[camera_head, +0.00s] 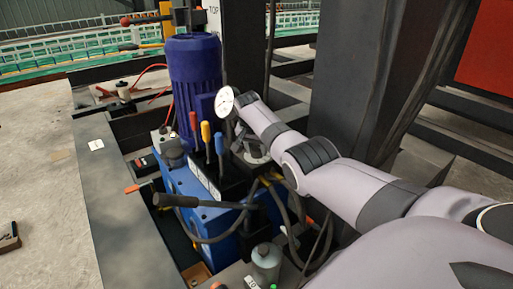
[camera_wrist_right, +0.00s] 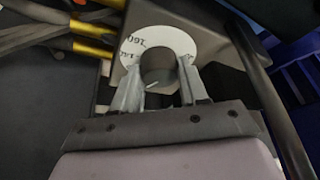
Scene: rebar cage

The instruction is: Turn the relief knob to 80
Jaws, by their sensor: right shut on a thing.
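The relief knob (camera_wrist_right: 157,66) shows in the right wrist view as a dark round knob in front of a white dial plate (camera_wrist_right: 176,38) with printed numbers; "160" can be read, the rest is partly covered. My right gripper (camera_wrist_right: 157,76) has its two grey fingers on either side of the knob, shut on it. A small light mark shows on the knob's near side. In the head view my right gripper (camera_head: 252,150) is at the blue hydraulic unit, just below a round white gauge (camera_head: 225,101); the knob is hidden there. My left gripper is in neither view.
The blue unit (camera_head: 205,205) carries a blue motor (camera_head: 194,75) and several upright levers (camera_head: 206,133) left of the gripper. Black hoses (camera_head: 290,215) run below. A dark post (camera_head: 365,75) stands behind my right arm. A grey bottle (camera_head: 266,262) stands in front.

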